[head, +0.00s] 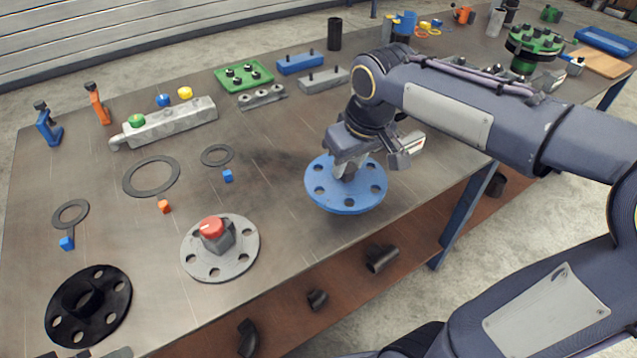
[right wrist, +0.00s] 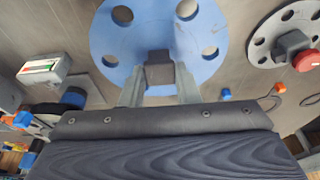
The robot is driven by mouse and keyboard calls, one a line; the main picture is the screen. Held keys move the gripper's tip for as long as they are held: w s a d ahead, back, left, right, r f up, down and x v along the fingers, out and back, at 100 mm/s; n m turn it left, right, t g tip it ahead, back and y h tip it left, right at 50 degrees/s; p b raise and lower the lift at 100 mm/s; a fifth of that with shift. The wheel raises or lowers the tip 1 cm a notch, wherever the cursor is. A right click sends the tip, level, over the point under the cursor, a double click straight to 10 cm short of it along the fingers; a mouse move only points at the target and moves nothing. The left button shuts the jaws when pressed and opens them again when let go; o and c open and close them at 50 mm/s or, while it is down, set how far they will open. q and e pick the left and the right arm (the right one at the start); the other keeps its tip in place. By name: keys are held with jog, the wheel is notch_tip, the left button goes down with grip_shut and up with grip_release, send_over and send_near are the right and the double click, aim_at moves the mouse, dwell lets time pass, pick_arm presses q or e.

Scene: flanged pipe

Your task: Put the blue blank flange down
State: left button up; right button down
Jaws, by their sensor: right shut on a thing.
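The blue blank flange (head: 332,198) is a round disc with several bolt holes. My right gripper (head: 346,172) is shut on the dark block at its middle and the disc lies roughly level, near the front edge of the table. In the right wrist view the flange (right wrist: 210,65) fills the top, with both fingers of the gripper (right wrist: 159,80) on either side of the block. I cannot tell whether the disc touches the table top (head: 265,180). My left gripper is not in view.
A grey flange with a red knob (head: 243,262) is left of the blue flange, and a black flange (head: 112,318) is farther left. Gasket rings (head: 130,178) lie behind them. A grey manifold (head: 190,120) and green block (head: 230,87) stand farther back. Bare table surrounds the blue flange's left side.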

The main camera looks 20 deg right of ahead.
aim_at(323, 164)
jog(key=w+f, duration=0.2)
jog(key=w+a+f, duration=0.1)
jog(key=w+f, duration=0.1)
jog(key=w+a+f, duration=0.1)
jog(key=w+f, duration=0.1)
jog(key=shift+a, duration=0.2)
jog(key=shift+b+x, duration=0.45)
jog(key=shift+x, duration=1.5)
jog(key=shift+s+f, duration=0.1)
jog(key=shift+f, duration=0.15)
jog(key=c, duration=1.1)
grip_release()
